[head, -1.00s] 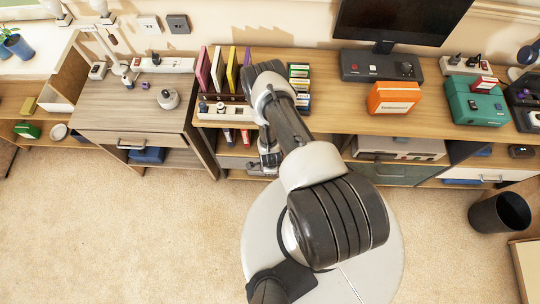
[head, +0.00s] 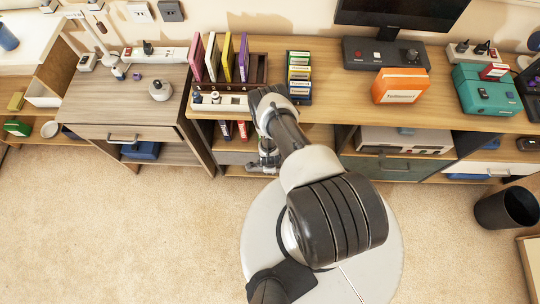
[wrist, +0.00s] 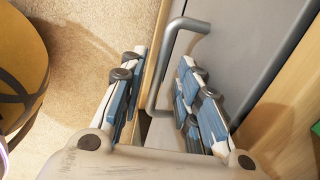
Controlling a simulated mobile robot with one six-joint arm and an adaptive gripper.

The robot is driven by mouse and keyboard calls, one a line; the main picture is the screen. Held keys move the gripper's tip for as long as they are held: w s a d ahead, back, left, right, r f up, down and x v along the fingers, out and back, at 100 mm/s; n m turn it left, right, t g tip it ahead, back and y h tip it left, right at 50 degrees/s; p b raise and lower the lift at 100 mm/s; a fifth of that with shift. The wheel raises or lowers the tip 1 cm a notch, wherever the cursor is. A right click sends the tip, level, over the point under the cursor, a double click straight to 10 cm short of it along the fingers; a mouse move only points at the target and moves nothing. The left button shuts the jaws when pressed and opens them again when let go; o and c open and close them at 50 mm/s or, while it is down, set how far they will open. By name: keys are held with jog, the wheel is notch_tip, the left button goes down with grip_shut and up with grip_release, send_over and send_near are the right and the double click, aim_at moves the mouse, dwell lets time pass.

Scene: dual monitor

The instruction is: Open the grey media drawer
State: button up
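The grey media drawer (head: 236,158) is under the desk top, below the row of upright cases, and looks shut. Its plain grey front (wrist: 247,50) fills much of the wrist view. A grey bar handle (wrist: 157,82) stands out from that front. My gripper (head: 268,162) is low in front of the drawer in the head view, partly hidden by my arm. In the wrist view my gripper (wrist: 160,98) is open, with blue-padded fingers on either side of the handle. The handle lies between them with visible gaps; contact is not evident.
A greenish-grey drawer (head: 375,168) with its own handle is to the right. A wooden cabinet (head: 150,102) stands on the left. A black bin (head: 506,208) stands on the floor at right. The carpet (head: 110,230) in front is clear on the left.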

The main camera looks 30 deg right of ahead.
jog(key=shift+c, duration=0.4)
grip_shut()
